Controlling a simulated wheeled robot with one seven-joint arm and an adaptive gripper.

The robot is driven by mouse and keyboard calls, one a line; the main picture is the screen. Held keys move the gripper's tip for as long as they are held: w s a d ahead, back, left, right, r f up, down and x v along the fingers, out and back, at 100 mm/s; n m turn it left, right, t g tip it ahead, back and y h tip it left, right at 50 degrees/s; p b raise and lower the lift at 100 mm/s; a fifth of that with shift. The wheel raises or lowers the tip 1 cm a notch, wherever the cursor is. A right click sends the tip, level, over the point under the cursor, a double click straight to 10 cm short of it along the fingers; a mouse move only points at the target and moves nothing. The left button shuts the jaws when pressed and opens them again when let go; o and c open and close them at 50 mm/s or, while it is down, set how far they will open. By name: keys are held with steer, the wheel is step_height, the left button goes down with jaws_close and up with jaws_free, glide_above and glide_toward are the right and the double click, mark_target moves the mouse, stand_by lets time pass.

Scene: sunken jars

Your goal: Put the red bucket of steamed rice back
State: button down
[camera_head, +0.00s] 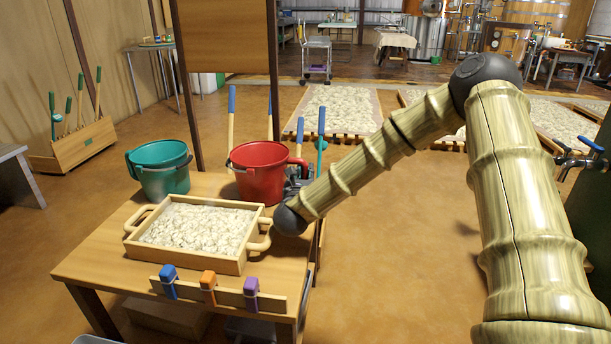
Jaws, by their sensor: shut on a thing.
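The red bucket (262,180) stands upright at the back right of the wooden table (85,270), behind a wooden tray. Its mouth shows a red inner wall, and I cannot make out any rice inside. A red side handle sticks out on its right. My gripper (297,184) is at the bucket's right side, by that handle, and is shut on it. The wrist partly hides the fingers. I cannot tell whether the bucket's base touches the table, because the tray and gripper hide part of it.
A teal bucket (162,175) stands at the table's back left. The handled tray (187,262) holds pale grains. Blue, orange and purple clips (208,287) sit on a front strip. A post (187,100) and panel rise behind. Grain beds (338,108) lie on the floor beyond.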

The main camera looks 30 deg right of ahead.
steer(key=c, duration=1.8)
jaws_free()
steer(key=shift+f, duration=0.15)
steer(key=o, duration=0.4)
steer(key=shift+o, duration=0.2)
steer(key=shift+r, duration=0.2)
steer(key=shift+s+a, duration=0.2)
steer(key=shift+s, duration=0.05)
steer(key=p+v, duration=0.3)
steer(key=v, duration=0.8)
steer(key=shift+s+a+p, duration=0.1)
steer(key=shift+p, duration=0.3)
